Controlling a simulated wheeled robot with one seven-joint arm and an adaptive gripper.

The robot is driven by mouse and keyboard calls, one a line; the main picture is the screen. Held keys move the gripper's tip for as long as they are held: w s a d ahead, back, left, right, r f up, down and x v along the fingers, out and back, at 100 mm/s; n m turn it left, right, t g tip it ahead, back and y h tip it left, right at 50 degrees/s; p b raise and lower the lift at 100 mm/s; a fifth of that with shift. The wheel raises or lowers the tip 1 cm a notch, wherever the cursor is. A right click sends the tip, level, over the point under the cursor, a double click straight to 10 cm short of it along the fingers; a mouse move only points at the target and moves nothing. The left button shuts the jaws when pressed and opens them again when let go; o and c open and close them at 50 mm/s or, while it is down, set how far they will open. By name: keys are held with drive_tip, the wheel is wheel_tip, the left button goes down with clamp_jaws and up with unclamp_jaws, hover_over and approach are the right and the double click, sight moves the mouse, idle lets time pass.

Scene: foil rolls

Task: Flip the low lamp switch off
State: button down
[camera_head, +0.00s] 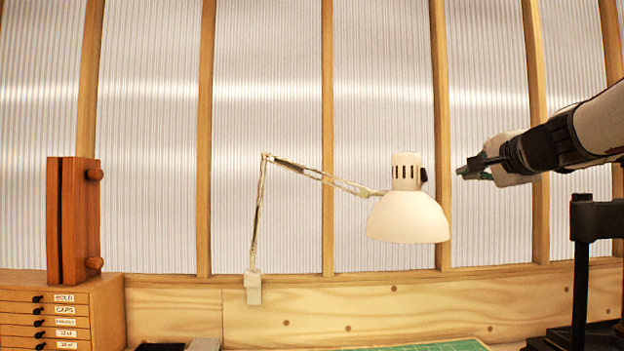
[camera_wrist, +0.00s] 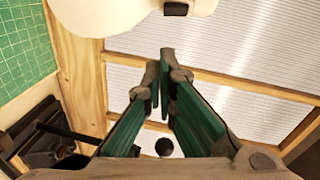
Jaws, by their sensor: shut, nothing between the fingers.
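The white lamp (camera_head: 408,217) hangs from a jointed arm, its shade facing down. Its small dark switch (camera_head: 424,175) sticks out on the right side of the lamp's neck. My gripper (camera_head: 462,172) is to the right of the switch at about its height, pointing left, with a gap between them. In the wrist view the lamp (camera_wrist: 100,15) fills the top left, and the dark switch (camera_wrist: 175,9) shows at the top edge, beyond my fingertips (camera_wrist: 165,55). The fingers are shut and empty. I cannot tell which way the switch is set.
A drawer cabinet (camera_head: 60,312) with a brown wooden piece (camera_head: 80,220) on it stands at the left. A green mat (camera_head: 440,346) lies below the lamp. A black stand (camera_head: 581,270) rises at the right. The air between my gripper and the lamp looks clear.

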sight(424, 175)
drive_tip(key=w+a+f+p, duration=0.1)
drive_tip(key=w+a, duration=0.1)
drive_tip(key=w, duration=0.5)
drive_tip(key=shift+w+a+f+p, duration=0.25)
drive_tip(key=shift+a+p, duration=0.05)
drive_tip(key=shift+p, duration=0.05)
